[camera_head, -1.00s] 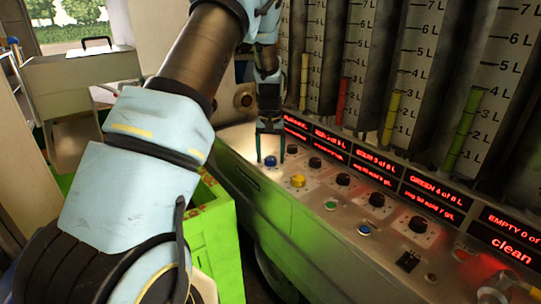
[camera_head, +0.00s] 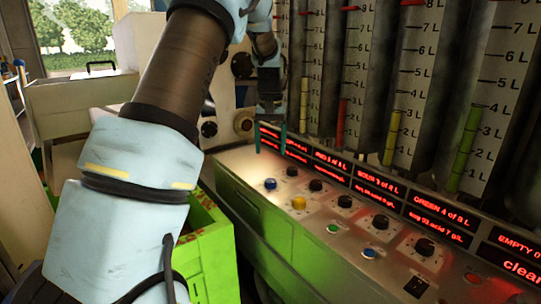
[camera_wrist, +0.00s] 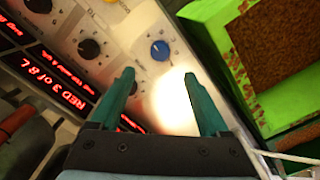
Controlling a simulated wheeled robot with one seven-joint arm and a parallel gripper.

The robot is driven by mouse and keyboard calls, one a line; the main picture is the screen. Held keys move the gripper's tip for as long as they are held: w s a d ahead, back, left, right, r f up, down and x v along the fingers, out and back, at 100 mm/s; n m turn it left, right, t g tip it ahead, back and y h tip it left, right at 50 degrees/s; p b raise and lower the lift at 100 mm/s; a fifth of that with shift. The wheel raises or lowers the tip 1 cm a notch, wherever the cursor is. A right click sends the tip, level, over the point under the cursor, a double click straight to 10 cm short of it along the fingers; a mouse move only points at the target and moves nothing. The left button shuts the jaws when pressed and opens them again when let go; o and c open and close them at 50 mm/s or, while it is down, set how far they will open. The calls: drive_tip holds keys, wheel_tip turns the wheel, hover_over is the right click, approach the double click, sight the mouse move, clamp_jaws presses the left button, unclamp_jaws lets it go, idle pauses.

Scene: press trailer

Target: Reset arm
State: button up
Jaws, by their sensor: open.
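My gripper (camera_head: 270,142) is open and empty above the far left end of the control panel (camera_head: 262,172). It hangs with its teal fingers pointing down, clear of the panel. A blue button (camera_head: 270,184) stands on the panel below and in front of it. In the wrist view the gripper (camera_wrist: 160,92) shows two spread teal fingers, with the blue button (camera_wrist: 160,50) beyond the fingertips and nothing between them.
Black knobs, a yellow button (camera_head: 298,203) and red displays (camera_head: 379,190) line the panel. Tall measuring columns (camera_head: 412,90) rise behind it. A green bin (camera_head: 208,255) stands left of the panel. A grey box (camera_head: 80,103) is at the back left.

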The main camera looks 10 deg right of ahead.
drive_tip(key=s+a+f+n+t, duration=0.1)
drive_tip(key=s+a+f, duration=0.3)
drive_tip(key=s+a, duration=1.8)
drive_tip(key=shift+s+n+t, duration=0.25)
drive_tip(key=shift+n+t, duration=0.05)
drive_tip(key=shift+n, duration=0.5)
